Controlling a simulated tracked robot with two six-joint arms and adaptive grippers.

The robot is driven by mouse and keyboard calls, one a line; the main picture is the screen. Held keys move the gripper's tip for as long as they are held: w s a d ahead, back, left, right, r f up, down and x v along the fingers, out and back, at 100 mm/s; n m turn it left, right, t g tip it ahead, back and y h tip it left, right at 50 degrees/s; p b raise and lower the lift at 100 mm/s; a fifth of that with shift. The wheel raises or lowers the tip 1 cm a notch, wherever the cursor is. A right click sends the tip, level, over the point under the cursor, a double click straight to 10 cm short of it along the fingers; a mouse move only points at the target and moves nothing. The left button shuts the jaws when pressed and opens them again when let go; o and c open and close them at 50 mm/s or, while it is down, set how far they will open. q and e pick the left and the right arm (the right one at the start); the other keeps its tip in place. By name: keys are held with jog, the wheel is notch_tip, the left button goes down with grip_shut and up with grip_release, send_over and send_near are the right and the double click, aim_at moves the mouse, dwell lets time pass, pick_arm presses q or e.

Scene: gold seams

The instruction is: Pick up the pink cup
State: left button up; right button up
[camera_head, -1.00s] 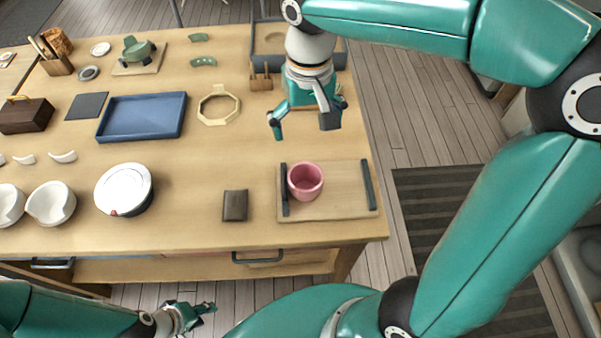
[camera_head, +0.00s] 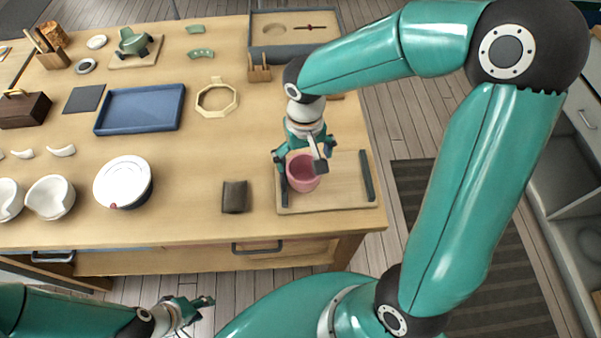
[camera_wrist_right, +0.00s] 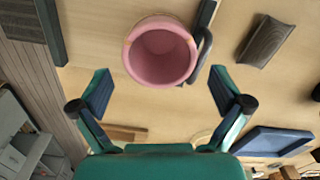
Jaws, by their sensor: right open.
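The pink cup (camera_head: 304,179) stands upright on a wooden tray (camera_head: 340,197) with dark handles, near its left handle. My right gripper (camera_head: 303,167) is open just above and behind the cup, its fingers partly covering it. In the right wrist view the cup (camera_wrist_right: 160,54) lies ahead of the open fingers (camera_wrist_right: 162,92), roughly centred between them, with its hollow inside showing. Nothing is between the pads. My left gripper (camera_head: 197,308) is low at the front left, off the table and empty; its finger gap is too small to judge.
A dark brown block (camera_head: 235,197) lies left of the tray. A white round lidded dish (camera_head: 122,182), a blue tray (camera_head: 140,110) and a wooden octagonal ring (camera_head: 217,98) are further left. The tray's right half is bare.

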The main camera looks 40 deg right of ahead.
aim_at(304, 175)
jog(key=shift+f, duration=1.3)
jog(key=c, duration=0.9)
jog(key=shift+r, duration=0.1)
